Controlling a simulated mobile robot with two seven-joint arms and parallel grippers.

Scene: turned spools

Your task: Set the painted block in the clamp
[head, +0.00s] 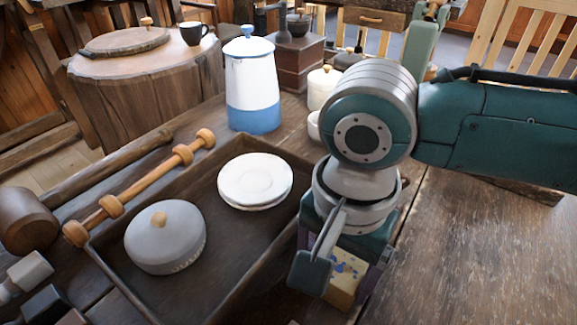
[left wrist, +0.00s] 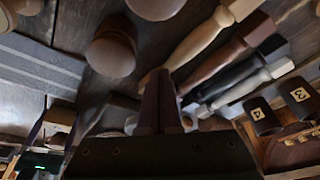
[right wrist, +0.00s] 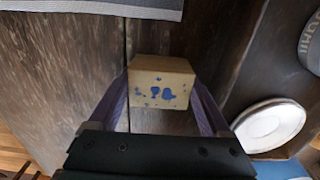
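The painted block (right wrist: 160,82) is pale wood with blue paint spots. In the right wrist view it sits between the two purple fingers of my right gripper (right wrist: 160,90), which press against its sides. In the head view the block (head: 345,284) shows below my right gripper (head: 340,262), partly covered by it, just right of the tray. I cannot tell whether it touches the tabletop. My left gripper (left wrist: 163,95) shows in the left wrist view with its fingers together and nothing between them; it is not in the head view. I cannot make out the clamp.
A dark tray (head: 225,262) holds a grey lidded dish (head: 165,240) and white saucers (head: 255,180). A mallet (head: 28,220) lies left. A white-blue pot (head: 252,85) stands behind. The table at right is clear.

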